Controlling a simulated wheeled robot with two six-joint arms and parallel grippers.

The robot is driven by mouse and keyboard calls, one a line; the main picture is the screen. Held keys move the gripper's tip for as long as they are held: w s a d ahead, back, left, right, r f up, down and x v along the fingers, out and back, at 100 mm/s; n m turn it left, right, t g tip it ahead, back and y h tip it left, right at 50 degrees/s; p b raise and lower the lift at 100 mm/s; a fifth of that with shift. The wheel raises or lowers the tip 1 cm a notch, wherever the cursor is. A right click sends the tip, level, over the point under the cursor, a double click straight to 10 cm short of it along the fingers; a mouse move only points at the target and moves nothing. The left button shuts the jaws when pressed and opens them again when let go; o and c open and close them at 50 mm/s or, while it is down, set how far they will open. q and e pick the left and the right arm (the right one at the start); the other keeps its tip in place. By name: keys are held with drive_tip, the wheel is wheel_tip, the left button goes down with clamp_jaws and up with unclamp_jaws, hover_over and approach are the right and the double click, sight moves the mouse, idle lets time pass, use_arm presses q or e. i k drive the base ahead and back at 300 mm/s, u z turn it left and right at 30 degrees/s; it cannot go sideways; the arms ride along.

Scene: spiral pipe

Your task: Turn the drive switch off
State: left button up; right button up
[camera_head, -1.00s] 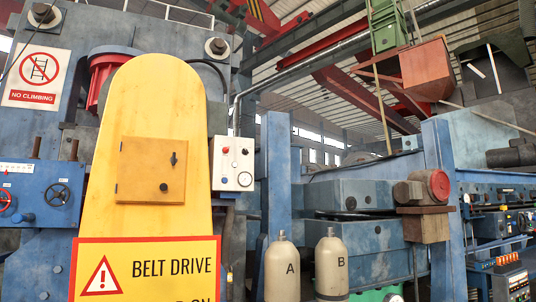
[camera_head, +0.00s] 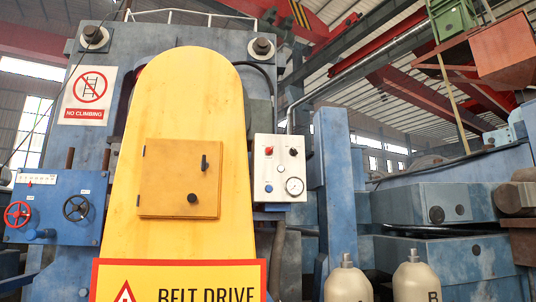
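A tall yellow belt drive cover (camera_head: 186,100) stands in the middle left of the head view. On it is a square yellow-orange panel (camera_head: 165,190) with a small dark switch-like handle (camera_head: 204,163) and a round dark knob (camera_head: 192,198). To its right is a white control box (camera_head: 279,168) with a red button (camera_head: 268,150), small dark knobs and a gauge (camera_head: 294,186). No label names the drive switch, so I cannot tell which control it is. Neither of my grippers is in view.
A blue panel (camera_head: 52,190) with a red handwheel (camera_head: 17,214) and a dark handwheel (camera_head: 76,207) is at left. A "BELT DRIVE" warning sign (camera_head: 180,285) is below. Two beige cylinders (camera_head: 347,280) (camera_head: 416,280) stand at lower right, beside blue machinery (camera_head: 335,200).

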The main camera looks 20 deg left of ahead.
sight(269, 150)
drive_tip(key=u, duration=0.4)
drive_tip(key=i, duration=0.85)
drive_tip(key=u, duration=0.6)
